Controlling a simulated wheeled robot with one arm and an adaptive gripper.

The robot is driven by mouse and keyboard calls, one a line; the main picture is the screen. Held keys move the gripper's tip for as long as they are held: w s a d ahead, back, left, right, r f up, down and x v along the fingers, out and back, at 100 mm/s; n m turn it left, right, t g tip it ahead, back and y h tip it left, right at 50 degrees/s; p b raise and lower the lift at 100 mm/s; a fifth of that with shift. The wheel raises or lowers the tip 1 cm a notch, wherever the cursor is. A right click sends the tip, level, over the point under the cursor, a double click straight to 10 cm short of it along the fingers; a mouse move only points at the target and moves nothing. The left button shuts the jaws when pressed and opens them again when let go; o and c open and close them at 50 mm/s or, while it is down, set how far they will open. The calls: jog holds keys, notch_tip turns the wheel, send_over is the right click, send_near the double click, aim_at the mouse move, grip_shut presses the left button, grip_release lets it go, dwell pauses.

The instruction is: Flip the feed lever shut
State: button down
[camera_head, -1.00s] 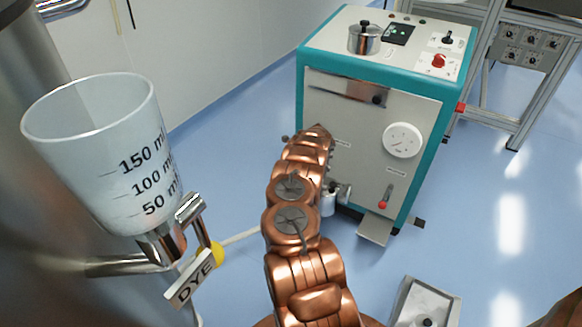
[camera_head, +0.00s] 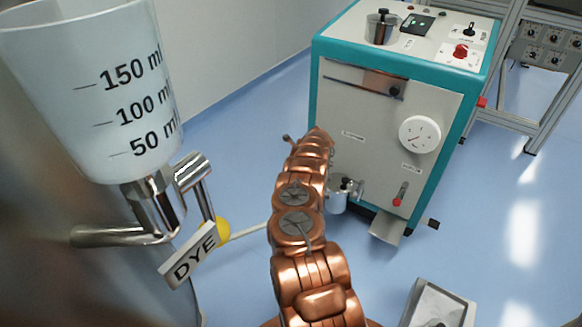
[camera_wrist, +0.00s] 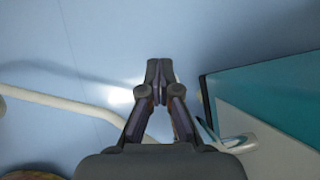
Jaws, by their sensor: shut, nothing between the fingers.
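The white and teal machine (camera_head: 350,105) stands on the floor ahead in the head view. A small red-tipped lever (camera_head: 399,195) hangs on its front, low and right, under a label too small to read. I cannot tell which is the feed lever. In the wrist view my gripper (camera_wrist: 160,78) is shut and empty over the floor. A bent metal handle (camera_wrist: 238,143) lies right of it, apart from the fingertips, beside the teal side (camera_wrist: 265,95).
A dye cup (camera_head: 90,90) with a yellow-knobbed tap stands close at left. A pale hose (camera_wrist: 70,105) crosses the floor left of my gripper. A grey box (camera_head: 440,305) sits at the lower right. A metal frame (camera_head: 535,95) stands behind right.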

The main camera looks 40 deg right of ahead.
jog(key=shift+f, duration=0.1)
dwell(0.6)
jog(key=w+a+r+p, duration=0.3)
jog(key=w+r, duration=0.1)
jog(key=r, duration=0.8)
jog(key=shift+w, duration=0.15)
jog(key=shift+a, duration=0.1)
dwell(0.3)
